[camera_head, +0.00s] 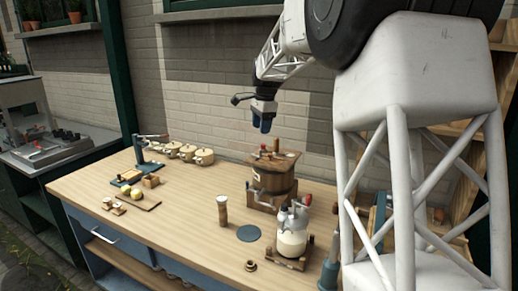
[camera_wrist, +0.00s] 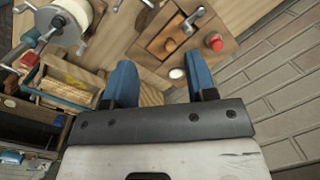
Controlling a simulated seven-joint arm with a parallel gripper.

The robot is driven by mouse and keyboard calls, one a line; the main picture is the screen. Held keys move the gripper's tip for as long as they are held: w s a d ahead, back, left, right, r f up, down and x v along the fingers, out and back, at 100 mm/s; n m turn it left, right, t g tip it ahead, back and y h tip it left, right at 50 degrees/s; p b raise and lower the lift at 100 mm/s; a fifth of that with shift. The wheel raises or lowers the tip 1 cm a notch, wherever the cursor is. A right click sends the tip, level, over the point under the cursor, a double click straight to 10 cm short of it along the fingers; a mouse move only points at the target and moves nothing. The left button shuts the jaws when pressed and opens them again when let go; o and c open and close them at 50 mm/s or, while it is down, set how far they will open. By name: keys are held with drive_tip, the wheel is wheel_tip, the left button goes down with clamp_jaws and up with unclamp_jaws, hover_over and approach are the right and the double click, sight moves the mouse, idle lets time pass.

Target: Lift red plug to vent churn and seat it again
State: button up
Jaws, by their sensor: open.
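The wooden churn (camera_head: 271,181) stands on the bench near the back wall, with a flat wooden lid (camera_head: 275,160). In the wrist view the lid (camera_wrist: 163,42) carries a handle and a round red plug (camera_wrist: 214,42), which appears seated in it. My gripper (camera_head: 262,124) hangs above the churn, fingers pointing down. In the wrist view its two blue fingers (camera_wrist: 160,82) are apart with nothing held between them. The plug lies beyond and to the right of the right finger.
A glass jar churn (camera_head: 292,241) with a crank stands in front of the wooden churn. A corked wooden cylinder (camera_head: 222,211) and a dark round mat (camera_head: 248,233) are near it. Several lidded pots (camera_head: 187,152) line the back left.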

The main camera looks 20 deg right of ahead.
sight(263, 145)
drive_tip(key=w+d+f+m, duration=0.1)
drive_tip(key=w, duration=0.2)
drive_tip(key=w+d+f+m, duration=0.1)
drive_tip(key=w+d, duration=0.1)
drive_tip(key=w, duration=0.2)
drive_tip(key=w+d+f+m, duration=0.1)
drive_tip(key=w+d+f, duration=0.1)
drive_tip(key=w, duration=0.1)
drive_tip(key=shift+w+d+m, duration=0.2)
drive_tip(key=shift+w+m, duration=0.1)
drive_tip(key=shift+a+f, duration=0.15)
drive_tip(key=shift+f, duration=1.1)
drive_tip(key=shift+w+a+f, duration=0.1)
drive_tip(key=shift+w+f, duration=0.05)
drive_tip(key=shift+f, duration=1.15)
drive_tip(key=shift+w+f, duration=0.1)
drive_tip(key=shift+f, duration=1.2)
clamp_jaws()
